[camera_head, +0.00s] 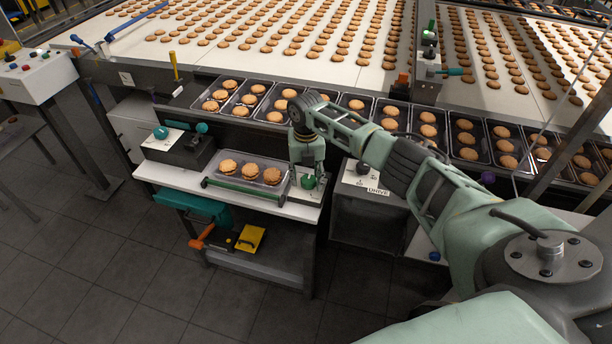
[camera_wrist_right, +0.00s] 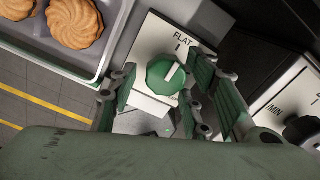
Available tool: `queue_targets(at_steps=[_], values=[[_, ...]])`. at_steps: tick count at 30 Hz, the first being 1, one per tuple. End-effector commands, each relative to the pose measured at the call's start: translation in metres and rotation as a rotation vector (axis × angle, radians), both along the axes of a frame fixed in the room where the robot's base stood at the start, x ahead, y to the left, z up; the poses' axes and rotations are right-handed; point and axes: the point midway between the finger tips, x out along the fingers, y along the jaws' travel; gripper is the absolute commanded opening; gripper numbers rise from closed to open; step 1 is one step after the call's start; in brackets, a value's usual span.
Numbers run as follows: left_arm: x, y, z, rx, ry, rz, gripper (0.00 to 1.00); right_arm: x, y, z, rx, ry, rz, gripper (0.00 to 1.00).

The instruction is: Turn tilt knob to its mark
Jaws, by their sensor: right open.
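The green tilt knob (camera_wrist_right: 162,78) sits on a white plate labelled FLAT (camera_wrist_right: 182,42), which has a short dark mark. The knob's white pointer line slants to the upper right in the right wrist view, turned a little off the mark's direction. My right gripper (camera_wrist_right: 160,76) is open, with one finger on each side of the knob. I cannot tell whether the fingers touch it. In the head view the right gripper (camera_head: 307,172) points down over the knob (camera_head: 308,182), at the right end of the white bench. My left gripper is not in view.
A tray (camera_head: 217,181) of biscuits lies just left of the knob. A DRIVE control box (camera_head: 362,184) stands to the right, with a dark knob (camera_wrist_right: 301,131) close by in the wrist view. Biscuit-filled trays (camera_head: 372,112) line the conveyor behind.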

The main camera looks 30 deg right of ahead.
Motion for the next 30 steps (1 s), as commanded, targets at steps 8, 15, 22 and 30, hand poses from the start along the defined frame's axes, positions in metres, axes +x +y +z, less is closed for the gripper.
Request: queue_targets(at_steps=[8, 15, 22, 30], values=[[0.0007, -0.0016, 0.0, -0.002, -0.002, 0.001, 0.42, -0.0001, 0.0003, 0.0, 0.0, 0.0, 0.0, 0.27], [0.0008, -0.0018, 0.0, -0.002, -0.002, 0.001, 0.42, 0.0004, 0.0016, 0.0002, 0.003, -0.001, 0.001, 0.06], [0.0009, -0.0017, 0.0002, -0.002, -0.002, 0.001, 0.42, 0.0009, 0.0026, 0.0005, 0.005, -0.001, -0.012, 0.04], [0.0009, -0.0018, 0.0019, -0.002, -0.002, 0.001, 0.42, 0.0021, 0.0035, 0.0008, 0.008, -0.003, -0.124, 0.04]])
